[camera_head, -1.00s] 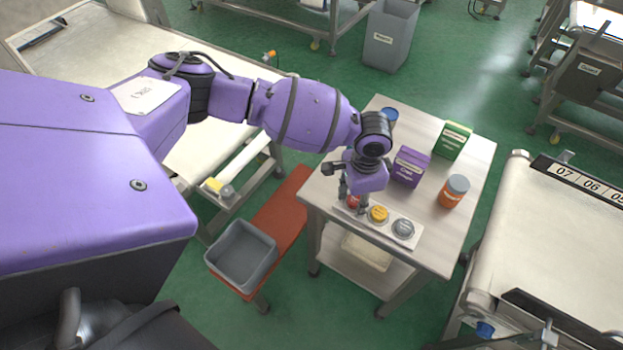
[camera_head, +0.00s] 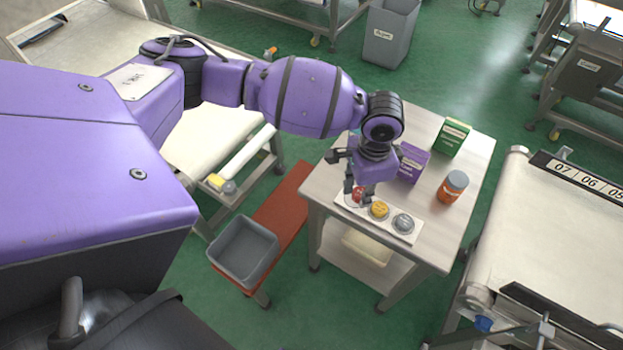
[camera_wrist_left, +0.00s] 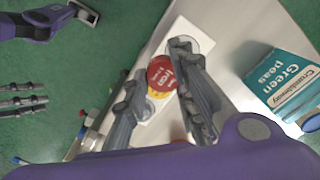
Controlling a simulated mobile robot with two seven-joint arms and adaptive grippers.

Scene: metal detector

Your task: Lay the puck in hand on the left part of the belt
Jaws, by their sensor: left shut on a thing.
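My left gripper (camera_head: 358,190) is shut on a red puck (camera_head: 358,194) just above the far left end of a white holder (camera_head: 381,221) on the small table. In the left wrist view the red puck (camera_wrist_left: 161,72) shows lettering like "Iron" between the fingers. A yellow puck (camera_head: 379,209) and a grey puck (camera_head: 403,222) sit in the holder. A cream belt (camera_head: 555,230) with a numbered strip lies at the right; another pale belt (camera_head: 95,62) lies at the left.
A purple box (camera_head: 412,164), a green box (camera_head: 451,138) and an orange jar (camera_head: 453,187) stand on the table (camera_head: 466,140) beside my gripper. A grey bin (camera_head: 242,250) stands on a red bench. The right belt's visible surface is clear; dark rails border it.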

